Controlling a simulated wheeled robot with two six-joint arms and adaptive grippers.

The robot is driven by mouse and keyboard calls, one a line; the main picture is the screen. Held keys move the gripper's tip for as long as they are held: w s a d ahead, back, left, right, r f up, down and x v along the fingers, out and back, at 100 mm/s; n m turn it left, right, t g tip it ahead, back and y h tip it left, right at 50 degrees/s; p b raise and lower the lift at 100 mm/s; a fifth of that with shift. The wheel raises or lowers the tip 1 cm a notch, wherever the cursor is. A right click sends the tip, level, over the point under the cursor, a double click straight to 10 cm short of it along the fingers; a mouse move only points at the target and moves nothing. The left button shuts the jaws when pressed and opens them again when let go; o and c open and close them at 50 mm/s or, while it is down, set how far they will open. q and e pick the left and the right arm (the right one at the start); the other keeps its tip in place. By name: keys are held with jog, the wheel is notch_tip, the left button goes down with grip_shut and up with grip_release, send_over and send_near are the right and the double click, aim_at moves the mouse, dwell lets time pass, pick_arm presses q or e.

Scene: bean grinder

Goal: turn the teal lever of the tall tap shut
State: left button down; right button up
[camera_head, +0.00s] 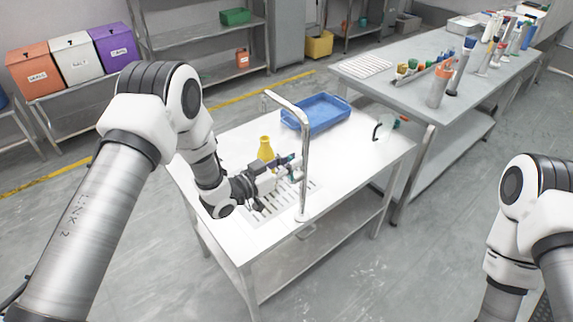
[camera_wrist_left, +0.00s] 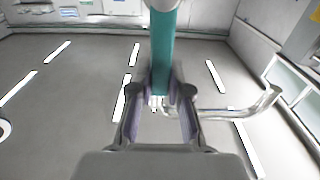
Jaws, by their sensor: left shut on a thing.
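The tall tap (camera_head: 304,165) is a shiny metal pipe standing at the front of the white table, with its spout bent over to the left. Its teal lever (camera_wrist_left: 163,45) runs down the middle of the left wrist view, its lower end between my fingers. In the head view the lever is small and mostly hidden by the gripper. My left gripper (camera_head: 280,177) is beside the tap post, shut on the lever; its fingers flank it in the left wrist view (camera_wrist_left: 164,108). The tap's bent pipe (camera_wrist_left: 235,112) shows right of the fingers there. My right gripper is out of view.
A yellow flask (camera_head: 265,149) stands close behind my left gripper. A drain grate (camera_head: 268,211) lies under it. A blue tray (camera_head: 317,127) sits at the back of the white table (camera_head: 345,160). The table's right side is mostly clear, with a black hooked item (camera_head: 377,131) near the edge.

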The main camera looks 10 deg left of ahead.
pick_arm(q)
jog(key=shift+d+m, duration=0.1)
jog(key=shift+m, duration=0.2)
jog(key=c, duration=1.1)
grip_release()
jog(key=shift+s, duration=0.1)
jog(key=v, duration=1.2)
